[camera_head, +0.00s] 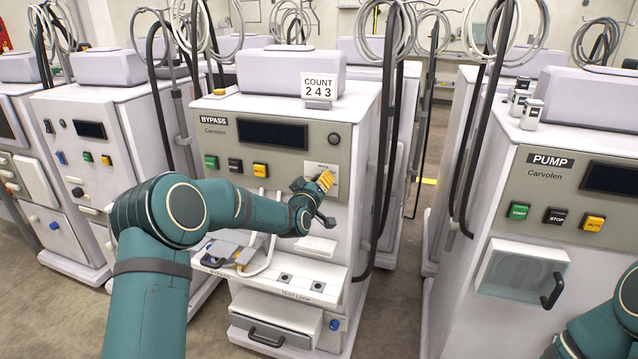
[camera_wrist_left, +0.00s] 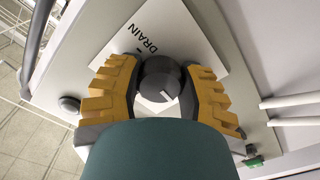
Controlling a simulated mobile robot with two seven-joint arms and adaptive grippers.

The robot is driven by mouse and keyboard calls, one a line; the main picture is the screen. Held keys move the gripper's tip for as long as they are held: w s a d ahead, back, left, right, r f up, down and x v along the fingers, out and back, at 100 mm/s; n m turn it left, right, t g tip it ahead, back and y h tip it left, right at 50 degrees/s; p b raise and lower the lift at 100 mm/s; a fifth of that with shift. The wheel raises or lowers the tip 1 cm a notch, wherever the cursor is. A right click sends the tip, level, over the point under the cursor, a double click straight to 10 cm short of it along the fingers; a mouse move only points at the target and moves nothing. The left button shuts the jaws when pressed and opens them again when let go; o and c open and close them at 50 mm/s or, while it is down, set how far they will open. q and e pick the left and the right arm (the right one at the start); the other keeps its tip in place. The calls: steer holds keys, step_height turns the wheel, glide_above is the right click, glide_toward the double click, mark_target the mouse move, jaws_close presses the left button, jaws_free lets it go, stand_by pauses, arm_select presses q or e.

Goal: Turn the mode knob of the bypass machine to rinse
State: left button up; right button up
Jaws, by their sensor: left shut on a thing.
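The bypass machine (camera_head: 225,150) stands in the middle of the head view, with a dark screen and coloured buttons on its grey panel. My left gripper (camera_head: 325,181) reaches the white knob plate (camera_head: 331,168) at the panel's right. In the left wrist view, its yellow fingers (camera_wrist_left: 163,88) are closed around the dark round mode knob (camera_wrist_left: 158,74). The knob carries a short white mark at its lower edge in that view. The plate shows the word DRAIN at the upper left of the knob; no rinse label is readable. The gripper hides the knob in the head view.
A COUNT 243 sign (camera_head: 319,86) stands on top of the bypass machine. Its lower shelf (camera_head: 300,268) juts out below my arm. The pump machine (camera_head: 490,215) stands at the right, with part of my right arm before it. Hoses hang from poles between machines.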

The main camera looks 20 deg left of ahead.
arm_select(q)
steer(key=m, duration=0.9)
steer(key=shift+m, duration=0.3)
steer(key=m, duration=0.4)
steer(key=shift+m, duration=2.6)
steer(key=o, duration=1.2)
